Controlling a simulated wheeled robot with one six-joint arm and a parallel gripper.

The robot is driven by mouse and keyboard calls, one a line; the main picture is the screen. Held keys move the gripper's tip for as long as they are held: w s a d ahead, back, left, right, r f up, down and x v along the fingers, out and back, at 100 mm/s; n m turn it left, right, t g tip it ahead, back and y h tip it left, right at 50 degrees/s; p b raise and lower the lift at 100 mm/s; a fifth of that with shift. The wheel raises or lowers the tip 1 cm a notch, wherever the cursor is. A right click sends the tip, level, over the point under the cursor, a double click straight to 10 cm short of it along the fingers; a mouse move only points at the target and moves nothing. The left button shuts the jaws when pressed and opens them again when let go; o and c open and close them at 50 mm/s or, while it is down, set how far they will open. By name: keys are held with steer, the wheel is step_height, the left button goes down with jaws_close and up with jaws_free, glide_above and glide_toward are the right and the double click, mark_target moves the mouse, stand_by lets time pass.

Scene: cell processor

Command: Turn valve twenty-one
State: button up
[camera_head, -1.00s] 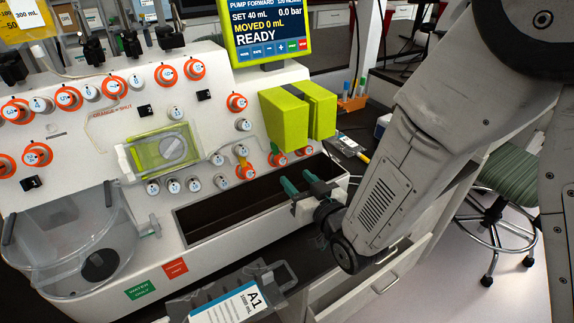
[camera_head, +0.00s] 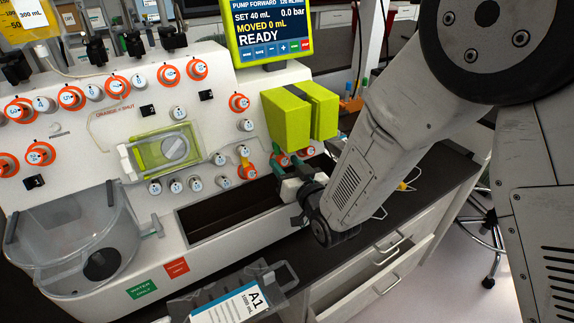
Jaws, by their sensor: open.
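The white cell processor panel (camera_head: 85,150) carries several round numbered valves, some with orange collars. The numbers are too small to read surely, so I cannot tell which is valve twenty-one. My gripper (camera_head: 286,163) is at the lower right of the panel, below the lime-green block. Its green fingertips are open and close to an orange-collared valve (camera_head: 279,159), which they partly hide. I cannot tell whether they touch it. Another orange-collared valve (camera_head: 306,151) is just to the right.
The lime-green block (camera_head: 287,120) juts out just above my gripper. The dark trough (camera_head: 215,215) lies below left. A display (camera_head: 268,35) reads READY. The labelled A1 container (camera_head: 230,303) is in front, and an open drawer (camera_head: 385,265) is at right.

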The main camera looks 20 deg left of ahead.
steer(key=c, duration=1)
steer(key=n, duration=0.3)
steer(key=shift+w+d+g+y, duration=0.15)
steer(key=shift+g+y, duration=0.25)
steer(key=n+g+y, duration=0.1)
steer(key=n, duration=0.2)
steer(key=o, duration=1)
steer(key=v, duration=0.7)
steer(key=shift+s+d+r, duration=0.15)
steer(key=shift+s+d, duration=0.1)
steer(key=shift+d, duration=0.05)
